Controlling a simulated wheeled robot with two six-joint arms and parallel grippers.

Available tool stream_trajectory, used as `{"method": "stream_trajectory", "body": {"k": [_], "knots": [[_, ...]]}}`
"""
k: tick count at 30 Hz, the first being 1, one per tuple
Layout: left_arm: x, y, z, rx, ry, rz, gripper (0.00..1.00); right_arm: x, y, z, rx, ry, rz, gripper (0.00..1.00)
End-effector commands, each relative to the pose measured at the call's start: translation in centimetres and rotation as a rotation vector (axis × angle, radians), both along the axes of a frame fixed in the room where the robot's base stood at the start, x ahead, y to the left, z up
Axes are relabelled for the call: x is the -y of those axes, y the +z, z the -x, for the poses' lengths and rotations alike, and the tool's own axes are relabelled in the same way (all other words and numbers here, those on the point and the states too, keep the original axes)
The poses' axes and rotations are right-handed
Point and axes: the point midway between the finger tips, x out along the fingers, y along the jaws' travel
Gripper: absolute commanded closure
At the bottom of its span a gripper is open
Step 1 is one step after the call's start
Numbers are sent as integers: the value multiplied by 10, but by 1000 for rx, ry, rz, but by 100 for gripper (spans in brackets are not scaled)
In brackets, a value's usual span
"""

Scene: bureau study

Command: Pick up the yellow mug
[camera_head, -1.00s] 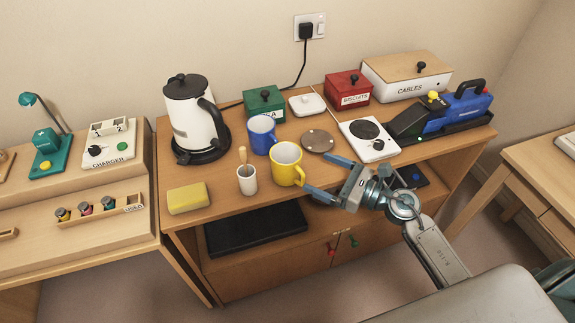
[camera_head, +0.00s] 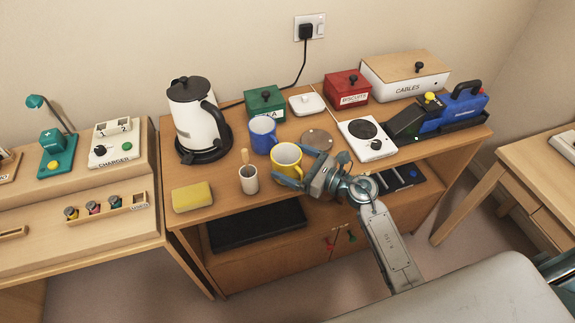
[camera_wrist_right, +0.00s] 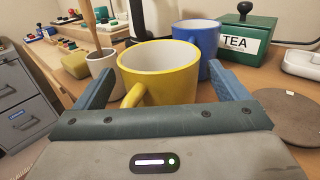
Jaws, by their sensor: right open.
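The yellow mug (camera_head: 285,160) stands upright near the front edge of the desk. In the right wrist view the mug (camera_wrist_right: 168,82) is straight ahead, its handle pointing back towards the gripper and a little left. My right gripper (camera_head: 294,170) is open at the mug's right front side. In the wrist view its two fingers (camera_wrist_right: 165,90) reach along either side of the mug, with gaps visible between them and the mug. The far parts of the fingers are partly hidden by the mug in the head view. My left gripper is not in view.
A blue mug (camera_head: 263,136) stands close behind the yellow mug. A white cup (camera_head: 248,180) with a wooden-handled tool is to its left. A round brown coaster (camera_head: 317,138) and a white hot plate (camera_head: 368,139) lie to the right. A kettle (camera_head: 196,115) stands at the back left.

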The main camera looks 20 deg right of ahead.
Motion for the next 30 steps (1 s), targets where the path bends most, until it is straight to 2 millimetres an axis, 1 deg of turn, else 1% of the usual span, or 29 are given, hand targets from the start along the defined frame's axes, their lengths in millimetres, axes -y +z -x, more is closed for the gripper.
{"method": "stream_trajectory", "body": {"k": [3, 12, 19, 23, 26, 30], "knots": [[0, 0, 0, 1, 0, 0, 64, 0, -1, 0, 0, 0, 0, 6], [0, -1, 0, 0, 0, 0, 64, 0, -1, 0, 0, -1, 0, 64], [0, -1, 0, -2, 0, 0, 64, 0, 1, 0, 1, -1, 0, 64], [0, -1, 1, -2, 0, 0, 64, 1, 5, 0, 2, 0, 1, 64], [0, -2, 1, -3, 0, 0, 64, 0, 13, 0, 4, 0, 2, 64], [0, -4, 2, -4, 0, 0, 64, 0, 31, 0, 6, 0, 2, 64]]}}
